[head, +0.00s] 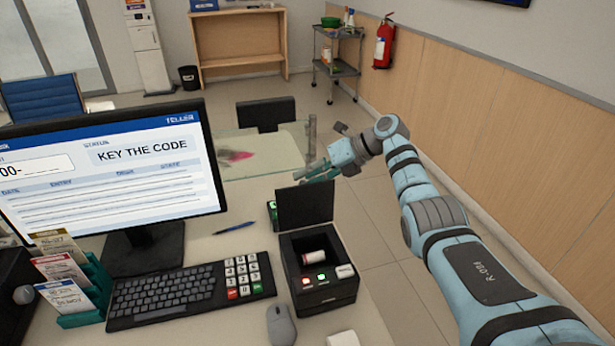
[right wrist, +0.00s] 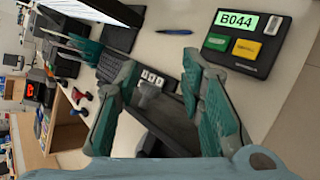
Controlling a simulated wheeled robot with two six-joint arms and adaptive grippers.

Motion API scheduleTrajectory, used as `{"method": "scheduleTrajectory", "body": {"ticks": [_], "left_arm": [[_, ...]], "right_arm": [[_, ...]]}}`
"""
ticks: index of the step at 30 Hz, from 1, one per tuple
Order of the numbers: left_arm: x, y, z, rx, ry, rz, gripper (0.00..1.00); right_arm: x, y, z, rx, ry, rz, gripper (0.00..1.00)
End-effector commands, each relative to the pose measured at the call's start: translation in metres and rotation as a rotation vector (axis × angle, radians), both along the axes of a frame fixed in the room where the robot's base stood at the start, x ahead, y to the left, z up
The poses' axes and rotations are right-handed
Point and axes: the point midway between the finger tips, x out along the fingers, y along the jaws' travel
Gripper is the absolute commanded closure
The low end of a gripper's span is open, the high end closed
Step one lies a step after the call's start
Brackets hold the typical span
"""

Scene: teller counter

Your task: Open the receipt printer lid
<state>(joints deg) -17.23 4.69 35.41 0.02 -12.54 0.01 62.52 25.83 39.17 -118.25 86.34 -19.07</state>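The receipt printer (head: 322,291) is a black box on the counter, right of the keyboard. Its dark lid (head: 305,204) stands raised, roughly upright, at the back of the box. A white paper roll (head: 314,257) shows inside the open bay. My right gripper (head: 312,172) is just above and beyond the lid's top edge; I cannot tell whether it touches the lid. In the right wrist view its teal fingers (right wrist: 160,75) are spread apart, with a dark surface, probably the lid, visible between them and no object gripped. My left gripper is not in view.
A monitor (head: 110,165) reads "KEY THE CODE". A keyboard (head: 180,290), mouse (head: 281,325) and blue pen (head: 235,228) lie nearby. A black device showing B044 (right wrist: 245,45) sits behind the printer. Open floor lies right of the counter.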

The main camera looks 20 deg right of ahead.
Motion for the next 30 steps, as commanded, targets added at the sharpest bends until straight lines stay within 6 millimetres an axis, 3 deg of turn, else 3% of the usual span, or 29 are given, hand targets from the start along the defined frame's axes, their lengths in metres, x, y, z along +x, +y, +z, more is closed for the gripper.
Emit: {"method": "scheduleTrajectory", "body": {"ticks": [12,30], "left_arm": [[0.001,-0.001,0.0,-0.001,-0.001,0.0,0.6],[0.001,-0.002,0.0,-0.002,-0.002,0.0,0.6]], "right_arm": [[-0.047,-0.066,0.059,-0.002,0.004,-0.001,0.65],[-0.052,-0.073,0.067,-0.001,0.006,0.001,0.65]]}}
